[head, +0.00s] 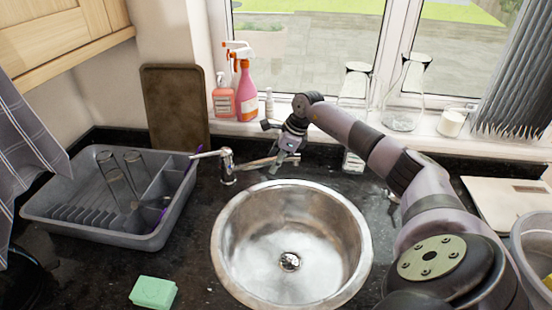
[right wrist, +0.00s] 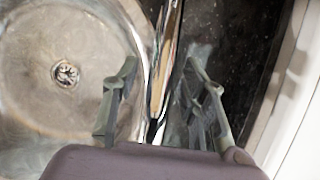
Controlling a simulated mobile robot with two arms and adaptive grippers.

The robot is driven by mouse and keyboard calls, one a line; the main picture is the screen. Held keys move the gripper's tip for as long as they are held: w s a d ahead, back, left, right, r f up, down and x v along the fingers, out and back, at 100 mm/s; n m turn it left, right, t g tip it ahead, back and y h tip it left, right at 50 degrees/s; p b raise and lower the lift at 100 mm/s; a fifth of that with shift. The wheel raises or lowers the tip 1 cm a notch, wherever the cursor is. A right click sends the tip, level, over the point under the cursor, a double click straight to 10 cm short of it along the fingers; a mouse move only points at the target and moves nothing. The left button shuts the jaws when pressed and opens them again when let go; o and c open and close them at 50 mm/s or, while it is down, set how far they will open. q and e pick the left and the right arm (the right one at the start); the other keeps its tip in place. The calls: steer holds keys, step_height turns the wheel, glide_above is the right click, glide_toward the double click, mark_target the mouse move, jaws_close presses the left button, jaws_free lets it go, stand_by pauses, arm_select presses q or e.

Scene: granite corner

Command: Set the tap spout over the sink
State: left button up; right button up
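The chrome tap (head: 227,167) stands on the dark counter behind the round steel sink (head: 222,236). Its lever points left and its spout (head: 256,163) points right, along the back of the sink rather than out over the bowl. My right gripper (head: 281,152) is at the spout's outer part. In the right wrist view the spout (right wrist: 165,60) runs between the two fingers of my open right gripper (right wrist: 163,85), with gaps visible on both sides. The sink bowl (right wrist: 95,100) lies left of the spout there. The spout's tip is partly hidden by the gripper. My left gripper is out of view.
A grey dish rack (head: 95,232) with glasses stands left of the sink. A brown board (head: 175,108) leans behind it. Spray and soap bottles (head: 246,92) and glass jars (head: 403,95) line the windowsill. A green sponge (head: 153,292) lies at the front. The sink is empty.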

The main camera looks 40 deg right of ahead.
jaws_close()
stand_by(0.6)
stand_by(0.3)
